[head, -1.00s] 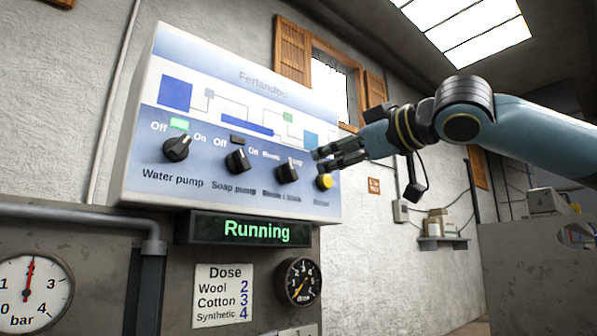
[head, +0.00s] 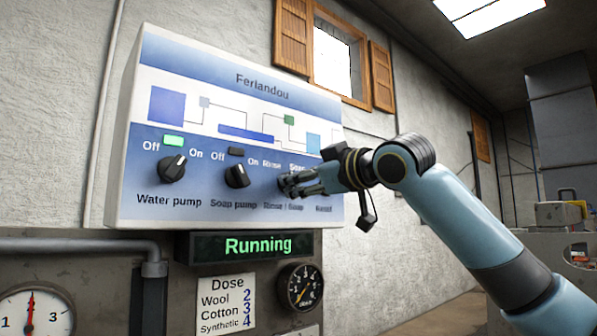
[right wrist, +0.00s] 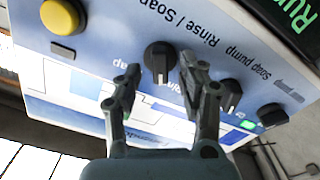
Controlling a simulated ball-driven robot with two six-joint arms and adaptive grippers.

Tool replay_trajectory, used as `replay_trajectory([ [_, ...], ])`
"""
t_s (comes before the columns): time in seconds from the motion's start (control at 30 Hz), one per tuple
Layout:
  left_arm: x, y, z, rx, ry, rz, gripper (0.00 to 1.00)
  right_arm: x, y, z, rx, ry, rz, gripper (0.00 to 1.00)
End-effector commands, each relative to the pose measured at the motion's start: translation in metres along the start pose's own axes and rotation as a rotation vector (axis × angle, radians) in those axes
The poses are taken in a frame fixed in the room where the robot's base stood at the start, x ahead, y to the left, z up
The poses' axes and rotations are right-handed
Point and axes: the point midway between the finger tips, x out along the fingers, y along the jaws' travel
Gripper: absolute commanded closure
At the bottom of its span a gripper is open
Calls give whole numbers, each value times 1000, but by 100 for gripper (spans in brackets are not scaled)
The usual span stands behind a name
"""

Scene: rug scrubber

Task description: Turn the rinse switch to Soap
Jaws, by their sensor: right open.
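The rinse switch (right wrist: 160,60) is a round black knob on the panel, under the "Rinse / Soap" label in the right wrist view. Its pale mark points toward the bottom of that picture, and its exact setting is hard to tell. My right gripper (right wrist: 160,72) is open, with one finger on each side of the knob. I cannot tell whether they touch it. In the head view my right gripper (head: 287,184) hides most of the knob. My left gripper is not in view.
The white-and-blue panel (head: 236,108) also carries a water pump knob (head: 172,169) and a soap pump knob (head: 237,176). A yellow button (right wrist: 62,17) sits beside the rinse switch. A display (head: 255,245) below reads "Running". A gauge (head: 300,287) is under it.

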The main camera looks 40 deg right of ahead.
Motion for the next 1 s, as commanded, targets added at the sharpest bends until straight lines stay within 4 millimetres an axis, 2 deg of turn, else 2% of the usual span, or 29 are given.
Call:
replay_trajectory([
  [0.13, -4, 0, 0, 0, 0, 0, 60, 8, 0, -1, 0, 1, 0, 60],
  [0.43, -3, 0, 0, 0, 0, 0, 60, 9, -1, 0, -1, 0, 0, 60],
  [0.73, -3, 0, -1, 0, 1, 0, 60, 9, -1, 0, -1, 0, -1, 99],
  [1.0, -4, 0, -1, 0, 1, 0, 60, 9, -1, 0, 5, 0, -1, 100],
])
